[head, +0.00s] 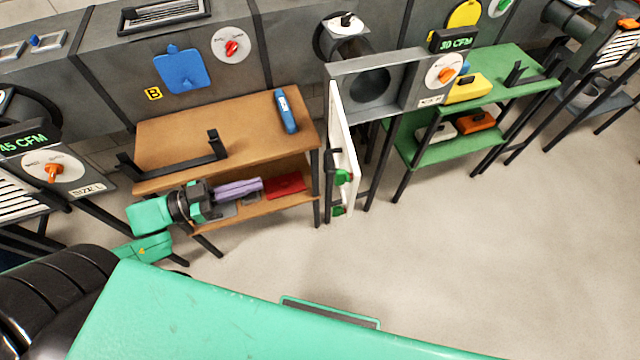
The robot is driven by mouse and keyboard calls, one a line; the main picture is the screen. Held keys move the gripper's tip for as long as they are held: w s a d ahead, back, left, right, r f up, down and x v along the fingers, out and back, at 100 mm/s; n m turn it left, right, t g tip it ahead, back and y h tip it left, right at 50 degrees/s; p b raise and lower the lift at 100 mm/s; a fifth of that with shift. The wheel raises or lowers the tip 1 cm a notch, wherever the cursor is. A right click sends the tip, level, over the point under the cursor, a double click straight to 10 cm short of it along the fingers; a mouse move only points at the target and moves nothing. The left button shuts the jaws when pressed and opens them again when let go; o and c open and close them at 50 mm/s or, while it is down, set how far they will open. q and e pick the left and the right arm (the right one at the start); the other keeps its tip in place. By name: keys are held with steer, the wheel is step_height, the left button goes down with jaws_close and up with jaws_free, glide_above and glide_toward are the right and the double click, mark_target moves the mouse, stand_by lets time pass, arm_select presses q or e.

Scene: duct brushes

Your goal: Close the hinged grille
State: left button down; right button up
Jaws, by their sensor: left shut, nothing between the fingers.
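The hinged grille (343,150) is a white panel seen nearly edge-on. It stands swung open towards me from the left side of a grey duct box (400,90), whose dark round opening is uncovered. Green and black fittings show low on the panel. My left gripper (226,209) is shut and empty, at the front of the brown bench's lower shelf, left of the grille and apart from it. My right gripper is not in view.
The brown bench (180,140) carries a black bracket and a blue tool (286,110); purple and red items lie on its lower shelf. A green bench (500,85) stands right of the duct box. The floor (440,240) in front is clear.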

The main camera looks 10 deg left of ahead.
arm_select(q)
steer(key=b, duration=0.1)
glide_toward(332, 151)
steer(key=w+d+f, duration=0.3)
steer(key=d+f, duration=0.1)
steer(key=f, duration=0.1)
steer(key=shift+w+r, duration=0.1)
steer(key=shift+w, duration=0.1)
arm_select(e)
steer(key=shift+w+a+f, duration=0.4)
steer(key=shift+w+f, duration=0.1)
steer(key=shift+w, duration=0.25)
arm_select(q)
steer(key=shift+d, duration=0.1)
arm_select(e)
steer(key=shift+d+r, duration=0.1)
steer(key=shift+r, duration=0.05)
